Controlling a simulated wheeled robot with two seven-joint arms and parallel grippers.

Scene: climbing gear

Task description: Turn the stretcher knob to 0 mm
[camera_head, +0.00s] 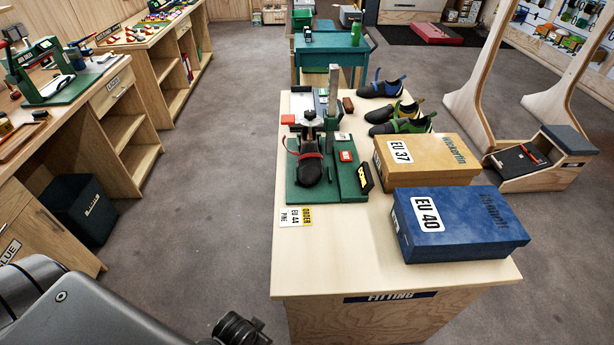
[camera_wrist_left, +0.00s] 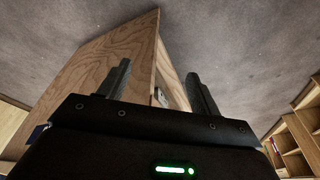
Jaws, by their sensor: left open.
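The shoe stretcher (camera_head: 330,180) stands on the fitting table in the head view, with a green base and an upright metal post. A black shoe with a red strap (camera_head: 310,168) sits on it. A dark clamp-like part (camera_head: 310,118) stands behind the shoe. I cannot tell which part is the knob, and no scale can be read. My left arm comes in at the lower left, well short of the stretcher. My left gripper (camera_wrist_left: 160,82) is open and empty in the left wrist view, its fingers pointing towards a wooden cabinet side. My right gripper is not in view.
The fitting table (camera_head: 330,265) also holds a blue EU 40 box (camera_head: 460,222), a tan EU 37 box (camera_head: 428,158), several climbing shoes (camera_head: 400,125) and an order card (camera_head: 296,216). Its front left top is bare. Workbenches line the left; open floor (camera_head: 215,170) lies between.

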